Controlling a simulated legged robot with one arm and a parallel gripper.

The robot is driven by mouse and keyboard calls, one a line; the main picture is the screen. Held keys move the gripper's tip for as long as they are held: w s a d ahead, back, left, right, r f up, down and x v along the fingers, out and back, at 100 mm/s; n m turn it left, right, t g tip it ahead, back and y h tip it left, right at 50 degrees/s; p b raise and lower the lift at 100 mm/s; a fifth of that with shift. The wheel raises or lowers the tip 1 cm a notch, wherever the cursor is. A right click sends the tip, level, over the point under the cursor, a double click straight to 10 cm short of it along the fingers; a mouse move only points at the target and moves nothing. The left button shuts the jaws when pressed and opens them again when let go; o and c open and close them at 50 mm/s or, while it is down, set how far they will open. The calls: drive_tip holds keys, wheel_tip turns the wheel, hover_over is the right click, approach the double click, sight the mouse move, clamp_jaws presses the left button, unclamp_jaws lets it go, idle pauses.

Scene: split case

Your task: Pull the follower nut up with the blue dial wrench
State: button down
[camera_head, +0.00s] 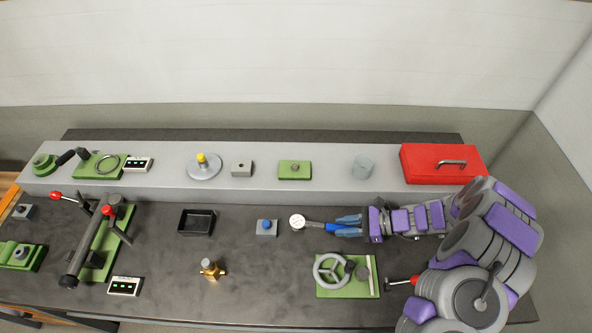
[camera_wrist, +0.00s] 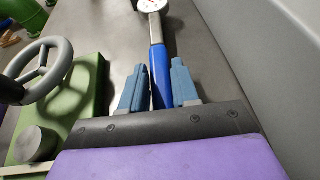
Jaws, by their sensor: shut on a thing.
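The blue dial wrench has a blue handle (camera_head: 335,228), a grey shaft and a round white dial (camera_head: 297,221). My gripper (camera_head: 348,225) comes from the right and is shut on the handle. In the wrist view the blue handle (camera_wrist: 160,72) runs between the two blue fingers of my gripper (camera_wrist: 159,85), with the dial (camera_wrist: 151,4) at the top edge. I cannot tell whether the wrench touches the bench. A small brass fitting (camera_head: 212,270) stands on the bench, left of and nearer than the dial. Its follower nut is too small to make out for sure.
A grey block with a blue knob (camera_head: 266,228) sits just left of the dial. A green plate with a handwheel (camera_head: 331,270) lies near my arm. A black tray (camera_head: 197,221) is further left. A red toolbox (camera_head: 442,166) stands on the rear shelf. Bench around the brass fitting is clear.

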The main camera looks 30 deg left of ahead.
drive_tip(key=shift+a, duration=0.15)
drive_tip(key=shift+a, duration=0.35)
drive_tip(key=shift+d+r+p, duration=0.15)
drive_tip(key=shift+r+p, duration=0.25)
drive_tip(key=shift+r, duration=0.4)
drive_tip(key=shift+d+r+p, duration=0.15)
drive_tip(key=shift+r+p, duration=0.2)
drive_tip(key=shift+r, duration=0.4)
drive_tip(key=shift+a+r+p, duration=0.15)
drive_tip(key=shift+r+p, duration=0.6)
drive_tip(key=shift+r, duration=0.7)
